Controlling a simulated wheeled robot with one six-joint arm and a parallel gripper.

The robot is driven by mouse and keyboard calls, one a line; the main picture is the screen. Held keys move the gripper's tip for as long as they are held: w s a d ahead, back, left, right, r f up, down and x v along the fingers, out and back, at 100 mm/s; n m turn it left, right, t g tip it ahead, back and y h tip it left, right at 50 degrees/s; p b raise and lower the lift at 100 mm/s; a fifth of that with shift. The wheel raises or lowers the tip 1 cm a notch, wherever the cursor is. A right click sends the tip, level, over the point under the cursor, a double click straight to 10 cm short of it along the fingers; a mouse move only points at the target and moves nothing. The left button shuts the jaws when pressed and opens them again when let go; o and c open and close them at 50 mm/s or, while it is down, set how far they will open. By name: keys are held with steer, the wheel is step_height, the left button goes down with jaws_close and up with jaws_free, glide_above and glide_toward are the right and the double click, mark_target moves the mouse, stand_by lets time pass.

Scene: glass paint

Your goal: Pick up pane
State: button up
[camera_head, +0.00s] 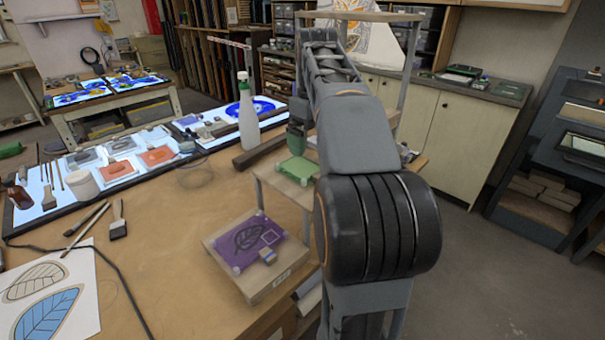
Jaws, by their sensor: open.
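A purple pane (247,241) with a dark leaf design lies on a low wooden block (272,289) at the front right of the table. A small pale square outline and a small blue-and-tan piece are at its right side. A green pane (299,170) lies on a small raised stand (283,190) farther back. My gripper (297,150) is small and partly behind my arm, just above and behind the green pane, well away from the purple one. Its fingers are hard to make out. I see nothing held in it.
A white bottle (247,113) stands left of my gripper beside a dark bar (262,150). A lit panel (150,150) with several glass pieces crosses the table's back. Brushes (118,222) and a leaf drawing (50,300) lie at left. The table's middle is mostly clear.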

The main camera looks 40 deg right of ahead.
mark_target(312, 174)
step_height(312, 174, down, 3)
steer(key=shift+r, duration=0.1)
steer(key=shift+s+a+f+b, duration=0.1)
steer(key=shift+f+b, duration=0.15)
steer(key=shift+f, duration=1.1)
steer(key=shift+a+f+b, duration=0.1)
steer(key=shift+f+b, duration=0.1)
steer(key=shift+f, duration=1.15)
steer(key=c, duration=0.7)
steer(key=shift+o, duration=0.2)
step_height(312, 174, up, 13)
steer(key=p, duration=0.5)
